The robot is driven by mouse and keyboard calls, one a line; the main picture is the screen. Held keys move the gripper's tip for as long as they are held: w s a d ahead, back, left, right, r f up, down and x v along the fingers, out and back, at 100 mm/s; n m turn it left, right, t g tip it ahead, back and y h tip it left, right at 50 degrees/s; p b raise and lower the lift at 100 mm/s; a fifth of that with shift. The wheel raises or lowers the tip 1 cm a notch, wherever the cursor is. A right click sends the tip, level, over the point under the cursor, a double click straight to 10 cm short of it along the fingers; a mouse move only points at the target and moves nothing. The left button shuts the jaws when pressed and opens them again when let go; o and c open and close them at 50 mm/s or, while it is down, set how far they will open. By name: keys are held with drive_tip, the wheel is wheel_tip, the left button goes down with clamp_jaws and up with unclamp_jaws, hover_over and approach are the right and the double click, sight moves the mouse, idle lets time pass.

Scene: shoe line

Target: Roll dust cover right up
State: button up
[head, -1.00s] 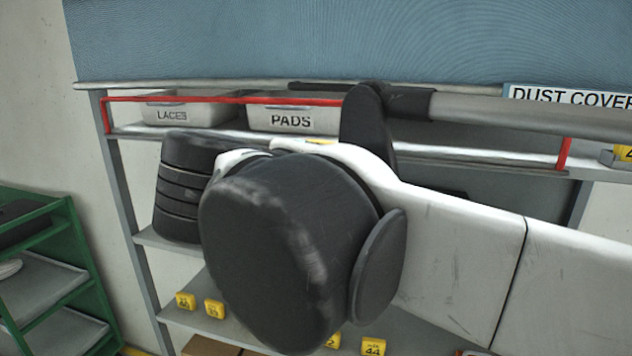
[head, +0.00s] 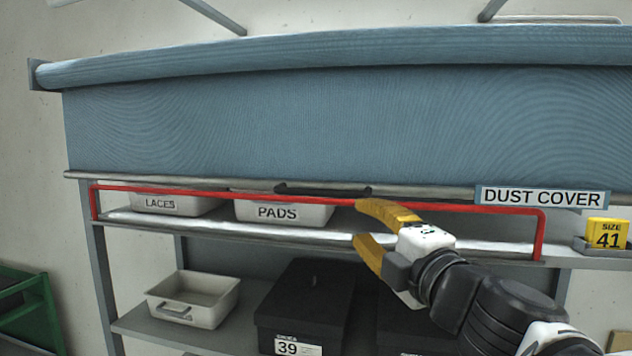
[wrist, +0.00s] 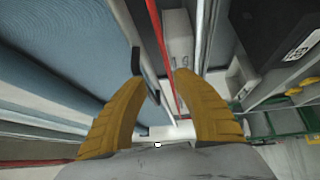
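The blue dust cover (head: 250,125) hangs partly down from a roll along the top of the rack, its lower edge on a pale bar (head: 130,177). A black handle (head: 320,190) sits at the middle of that bar. In the wrist view the cover (wrist: 50,60) fills the left side, with the black handle (wrist: 140,62) just beyond the left fingertip. My gripper (head: 360,222), with yellow fingers, is open and empty, just below and right of the handle. In the wrist view my gripper (wrist: 161,77) shows a clear gap between its fingers.
A red rail (head: 450,206) runs along the shelf front close to my fingers. Bins marked LACES (head: 165,204) and PADS (head: 285,213) stand behind it. A DUST COVER sign (head: 542,197) is at right. Below are a white bin (head: 193,300) and a black box (head: 305,310).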

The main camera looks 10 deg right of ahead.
sight(325, 193)
drive_tip(key=s+a+r+n+y+p, duration=0.1)
drive_tip(key=s+r+n+y+p, duration=0.1)
drive_tip(key=s+r+n+y, duration=0.15)
drive_tip(key=shift+g+y, duration=0.25)
drive_tip(key=shift+g, duration=0.05)
drive_tip(key=x, duration=0.3)
drive_tip(key=f+x, duration=0.1)
drive_tip(key=x, duration=0.3)
drive_tip(key=p+x, duration=0.1)
drive_tip(key=x, duration=0.3)
drive_tip(key=shift+a+f, duration=0.15)
drive_tip(key=shift+a, duration=0.1)
clamp_jaws()
